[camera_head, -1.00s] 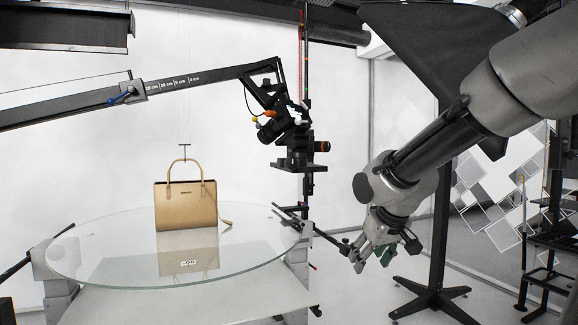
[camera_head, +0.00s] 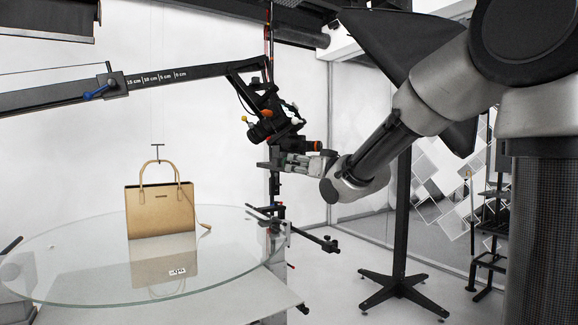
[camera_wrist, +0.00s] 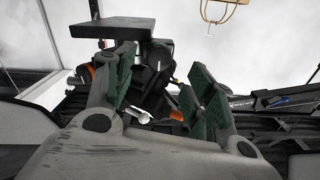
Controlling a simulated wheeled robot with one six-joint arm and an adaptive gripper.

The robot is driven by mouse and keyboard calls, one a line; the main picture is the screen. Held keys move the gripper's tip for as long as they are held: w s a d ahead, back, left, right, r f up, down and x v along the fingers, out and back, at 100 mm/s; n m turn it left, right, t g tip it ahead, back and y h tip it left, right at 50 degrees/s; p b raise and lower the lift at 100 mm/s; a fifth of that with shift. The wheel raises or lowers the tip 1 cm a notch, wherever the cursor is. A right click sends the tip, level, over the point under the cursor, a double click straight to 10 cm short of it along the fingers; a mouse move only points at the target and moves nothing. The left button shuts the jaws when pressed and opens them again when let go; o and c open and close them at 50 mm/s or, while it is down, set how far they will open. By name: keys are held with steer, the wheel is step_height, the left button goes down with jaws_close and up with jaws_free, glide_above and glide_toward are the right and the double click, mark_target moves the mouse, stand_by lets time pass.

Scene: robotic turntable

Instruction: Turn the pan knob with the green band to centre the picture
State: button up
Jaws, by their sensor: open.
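A white-tipped lever (camera_wrist: 142,141) shows low between the fingers. In the head view, small yellow, orange and white knobs sit on the camera head. I cannot make out a green band on any knob. The tan handbag (camera_head: 160,209) stands upright on the glass turntable (camera_head: 60,265).
The black boom (camera_head: 190,75) reaches in from the left to the camera head. A dark vertical post (camera_head: 274,195) stands by the turntable's right edge. A black stand (camera_head: 402,215) rises from the floor behind my arm.

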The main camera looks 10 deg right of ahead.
mark_target(287, 163)
steer(key=x, duration=0.7)
steer(key=shift+w+f, duration=0.15)
steer(key=shift+w, duration=0.05)
steer(key=c, duration=1)
